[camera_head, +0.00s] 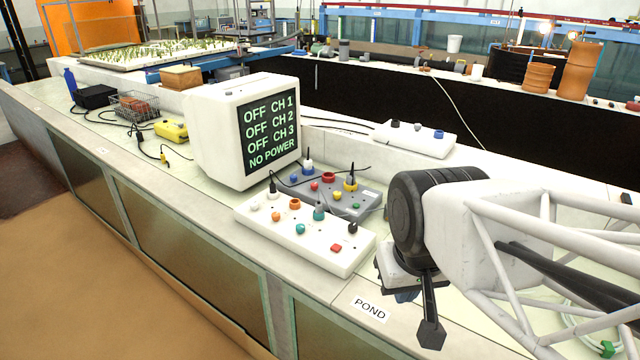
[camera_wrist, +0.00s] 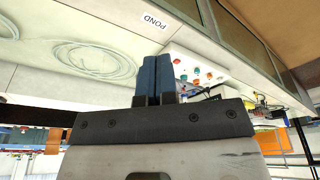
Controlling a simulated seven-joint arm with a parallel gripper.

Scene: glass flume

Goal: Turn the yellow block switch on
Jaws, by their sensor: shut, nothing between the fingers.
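A yellow block (camera_head: 171,131) lies on the bench left of the monitor in the head view, with a dark cable beside it. It is small there, and I cannot make out its switch or the switch's position. The white monitor (camera_head: 273,128) reads OFF for CH 1, CH 2 and CH 3, and NO POWER. My gripper (camera_head: 405,295) is at the right front, above the bench near the POND label and well away from the yellow block. In the wrist view its blue fingers (camera_wrist: 152,79) are together and empty.
A white panel (camera_head: 270,228) and a grey panel (camera_head: 368,199) with coloured knobs and plugs stand between my gripper and the monitor. A wire basket (camera_head: 137,107) and black box (camera_head: 95,97) lie beyond the yellow block. A coiled hose (camera_wrist: 93,55) lies on the bench.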

